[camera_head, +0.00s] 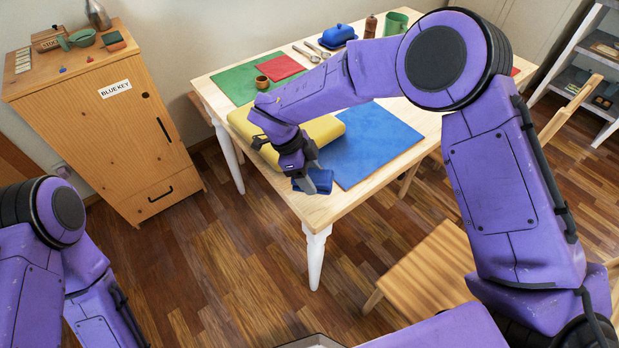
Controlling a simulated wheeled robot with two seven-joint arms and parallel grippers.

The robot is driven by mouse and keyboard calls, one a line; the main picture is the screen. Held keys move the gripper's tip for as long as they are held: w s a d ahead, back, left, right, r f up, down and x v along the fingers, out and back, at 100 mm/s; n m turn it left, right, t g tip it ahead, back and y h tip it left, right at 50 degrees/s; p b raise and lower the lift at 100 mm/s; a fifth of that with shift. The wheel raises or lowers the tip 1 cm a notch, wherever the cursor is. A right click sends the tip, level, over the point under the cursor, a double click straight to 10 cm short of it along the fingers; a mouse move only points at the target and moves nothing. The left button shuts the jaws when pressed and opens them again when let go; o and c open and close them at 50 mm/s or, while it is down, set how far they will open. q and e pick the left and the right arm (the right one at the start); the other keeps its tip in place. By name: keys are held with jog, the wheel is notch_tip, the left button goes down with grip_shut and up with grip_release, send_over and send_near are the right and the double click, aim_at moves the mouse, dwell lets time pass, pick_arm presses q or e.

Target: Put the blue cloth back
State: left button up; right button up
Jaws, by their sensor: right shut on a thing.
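A small dark blue cloth (321,181) is at the near edge of the wooden table (352,197), just left of the flat blue mat (372,150). My right gripper (312,187) reaches down over the table corner and is shut on the cloth. The fingers hide part of the cloth, and I cannot tell whether it still touches the tabletop. My left arm shows at the lower left, but its gripper is out of view.
A yellow folded thing (325,129) lies behind my right gripper. Green (233,84) and red (281,67) mats, a brown cup (262,82) and a blue butter dish (338,35) are farther back. A wooden cabinet (105,125) stands left; a wooden chair (430,275) is near right.

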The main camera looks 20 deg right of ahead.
jog(key=f, duration=0.1)
jog(key=w+f+p, duration=0.1)
jog(key=f, duration=0.1)
jog(key=shift+d+f, duration=0.15)
jog(key=shift+f, duration=0.45)
jog(key=o, duration=0.9)
jog(key=shift+f, duration=0.1)
jog(key=shift+o, duration=0.2)
jog(key=b+v, duration=0.1)
jog(key=v, duration=1.1)
jog(key=shift+b, duration=0.3)
